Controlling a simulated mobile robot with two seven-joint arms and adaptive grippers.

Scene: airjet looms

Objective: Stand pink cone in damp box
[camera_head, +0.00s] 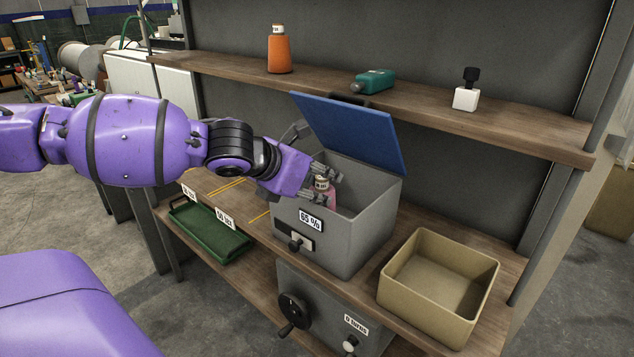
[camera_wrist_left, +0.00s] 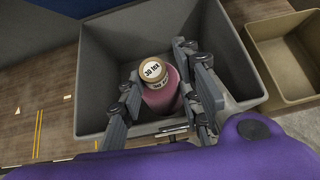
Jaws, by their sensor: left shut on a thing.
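The pink cone (camera_head: 326,189) with a tan labelled top is upright inside the mouth of the grey damp box (camera_head: 357,238). My left gripper (camera_head: 325,180) reaches in over the box's left wall and is shut on the cone. In the left wrist view the pink cone (camera_wrist_left: 161,92) stands between the two fingers of my left gripper (camera_wrist_left: 160,98), its label facing up. Whether its base touches the box floor is hidden. The box's blue lid (camera_head: 350,132) is raised open at the back. My right gripper is not seen.
An open tan bin (camera_head: 440,318) stands right of the box. A green tray (camera_head: 208,238) lies to its left. An orange cone (camera_head: 279,52), a teal bottle (camera_head: 374,81) and a white bottle with black cap (camera_head: 466,97) are on the upper shelf (camera_head: 420,108).

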